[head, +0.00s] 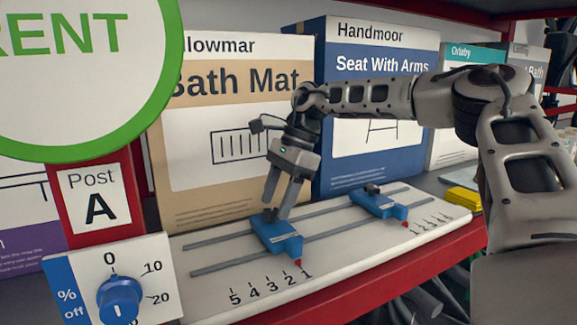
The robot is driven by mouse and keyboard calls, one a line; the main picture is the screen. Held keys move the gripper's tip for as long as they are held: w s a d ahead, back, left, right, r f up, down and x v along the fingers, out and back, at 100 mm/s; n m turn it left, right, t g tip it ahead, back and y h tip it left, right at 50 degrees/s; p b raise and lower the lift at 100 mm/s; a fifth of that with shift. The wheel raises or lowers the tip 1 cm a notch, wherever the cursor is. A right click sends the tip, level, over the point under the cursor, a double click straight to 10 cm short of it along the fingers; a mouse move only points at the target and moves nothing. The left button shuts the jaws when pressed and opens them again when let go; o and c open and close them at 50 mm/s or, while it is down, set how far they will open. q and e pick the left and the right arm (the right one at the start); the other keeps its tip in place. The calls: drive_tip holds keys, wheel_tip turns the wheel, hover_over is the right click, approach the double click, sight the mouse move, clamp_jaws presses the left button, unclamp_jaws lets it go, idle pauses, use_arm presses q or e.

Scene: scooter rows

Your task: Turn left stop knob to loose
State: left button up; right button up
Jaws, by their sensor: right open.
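The left stop (276,237) is a blue block on two grey rails, with its red pointer (298,263) near the 1 of the number scale. Its dark knob (268,216) shows only in part at the fingertips, so I cannot tell its setting. My right gripper (277,211) points down over this stop, open, with its two fingers at the knob. I cannot tell whether they touch it. The right stop (378,203) is a similar blue block with a black knob (372,188) on top. My left gripper is not in view.
The white rail board (340,262) sits on a red-edged shelf (420,262). Boxes stand behind: Bath Mat (190,130) and Seat With Arms (400,165). A "% off" dial (120,298), a Post A sign (95,195) and a round green-rimmed sign (70,85) stand left.

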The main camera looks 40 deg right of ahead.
drive_tip(key=v, duration=1.5)
drive_tip(key=shift+p, duration=0.35)
drive_tip(key=shift+s, duration=0.1)
